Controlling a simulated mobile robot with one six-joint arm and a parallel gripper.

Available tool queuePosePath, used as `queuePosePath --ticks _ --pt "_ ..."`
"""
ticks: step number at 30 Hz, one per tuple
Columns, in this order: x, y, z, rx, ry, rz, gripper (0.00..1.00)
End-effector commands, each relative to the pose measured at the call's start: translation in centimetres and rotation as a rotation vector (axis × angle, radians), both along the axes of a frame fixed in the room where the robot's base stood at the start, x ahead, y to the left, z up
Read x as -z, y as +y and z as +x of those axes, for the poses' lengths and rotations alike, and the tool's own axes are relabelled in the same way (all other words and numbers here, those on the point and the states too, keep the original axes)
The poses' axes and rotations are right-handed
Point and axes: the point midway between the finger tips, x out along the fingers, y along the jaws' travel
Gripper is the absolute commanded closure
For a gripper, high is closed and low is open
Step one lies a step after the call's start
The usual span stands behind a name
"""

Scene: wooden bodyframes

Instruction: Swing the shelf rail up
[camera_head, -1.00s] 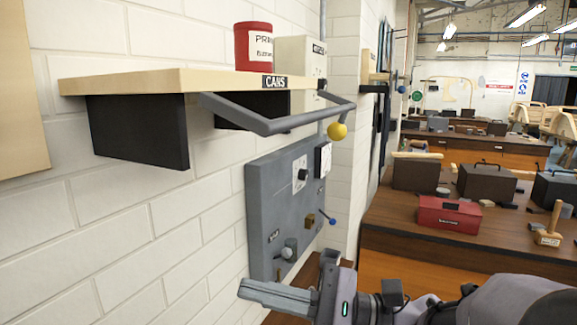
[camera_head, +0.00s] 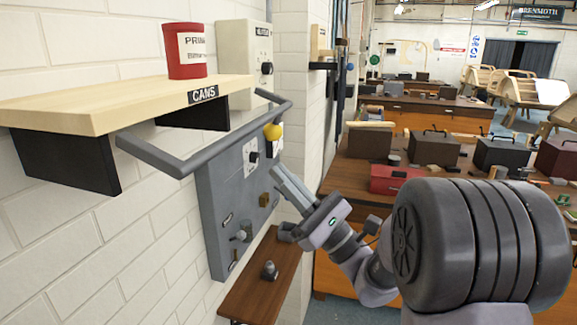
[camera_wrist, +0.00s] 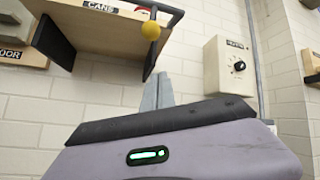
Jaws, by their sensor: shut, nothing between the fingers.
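The grey shelf rail (camera_head: 190,160) hangs in front of the wooden shelf (camera_head: 120,100) labelled CANS, a little below the level of its front edge. A yellow ball (camera_head: 272,131) sits on the rail near its right end. In the wrist view the rail (camera_wrist: 160,8) and yellow ball (camera_wrist: 151,30) are above the fingertips. My gripper (camera_head: 275,168) is shut and empty, pointing up and left, just below the ball and apart from it in the head view. Its fingers (camera_wrist: 158,90) also show shut in the wrist view.
A red can (camera_head: 185,50) stands on the shelf. A grey panel (camera_head: 215,205) with knobs is on the wall below, and a wooden ledge (camera_head: 262,285) lies lower. Benches with boxes and a red toolbox (camera_head: 392,179) stand to the right.

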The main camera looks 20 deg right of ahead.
Motion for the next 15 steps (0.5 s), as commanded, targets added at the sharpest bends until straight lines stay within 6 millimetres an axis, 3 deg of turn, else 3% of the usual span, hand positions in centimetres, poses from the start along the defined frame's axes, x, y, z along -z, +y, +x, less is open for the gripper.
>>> queuePosePath --ticks 1,8,15 --pt "-1.4 0.6 0.6 -0.003 0.000 0.000 1.00" --pt "-4.5 3.2 3.4 -0.003 0.000 -0.001 1.00" --pt "-5.7 2.1 0.9 0.001 0.001 0.000 1.00"
